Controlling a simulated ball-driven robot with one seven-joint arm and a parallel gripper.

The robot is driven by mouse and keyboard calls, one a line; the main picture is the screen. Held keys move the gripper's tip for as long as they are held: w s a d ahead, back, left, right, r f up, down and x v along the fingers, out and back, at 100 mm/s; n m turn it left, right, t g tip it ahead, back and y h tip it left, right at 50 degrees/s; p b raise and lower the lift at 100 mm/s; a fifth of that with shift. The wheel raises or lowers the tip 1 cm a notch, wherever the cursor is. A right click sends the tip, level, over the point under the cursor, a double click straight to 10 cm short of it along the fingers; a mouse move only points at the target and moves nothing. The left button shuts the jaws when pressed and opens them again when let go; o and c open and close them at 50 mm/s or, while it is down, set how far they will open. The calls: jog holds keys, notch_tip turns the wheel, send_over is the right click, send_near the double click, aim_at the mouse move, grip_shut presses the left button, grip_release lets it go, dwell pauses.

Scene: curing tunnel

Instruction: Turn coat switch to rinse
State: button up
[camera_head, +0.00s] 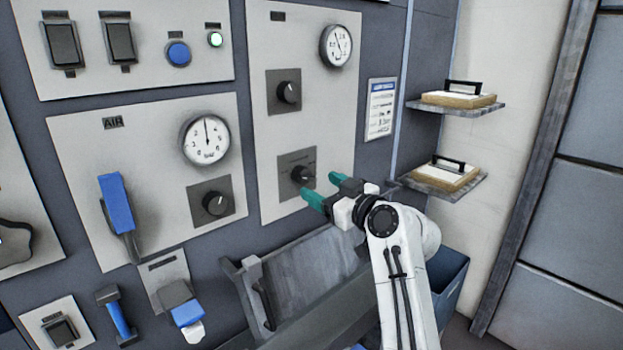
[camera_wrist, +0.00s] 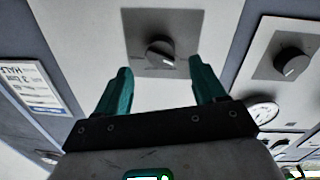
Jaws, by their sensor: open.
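The likely coat switch is a black rotary knob (camera_head: 302,174) on a dark square plate, low on the right-hand light panel. Its label is too small to read. My gripper (camera_head: 321,187) is open, with teal fingers pointing at this knob from the lower right. In the wrist view the knob (camera_wrist: 160,53) lies between and beyond the two spread fingertips of my gripper (camera_wrist: 160,80). No contact shows, and nothing is held. A pale mark on the knob points to the right in the wrist view. I cannot tell which setting it marks.
A similar knob (camera_head: 289,92) and a gauge (camera_head: 337,46) sit above on the same panel. The AIR panel (camera_head: 85,160) to the left has a blue lever (camera_head: 117,205). Two shelves (camera_head: 447,182) jut out at right. A grey bin (camera_head: 315,270) stands below.

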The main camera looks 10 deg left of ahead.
aim_at(308, 180)
jog(key=shift+x, duration=2.5)
jog(key=shift+c, duration=0.2)
jog(key=c, duration=1)
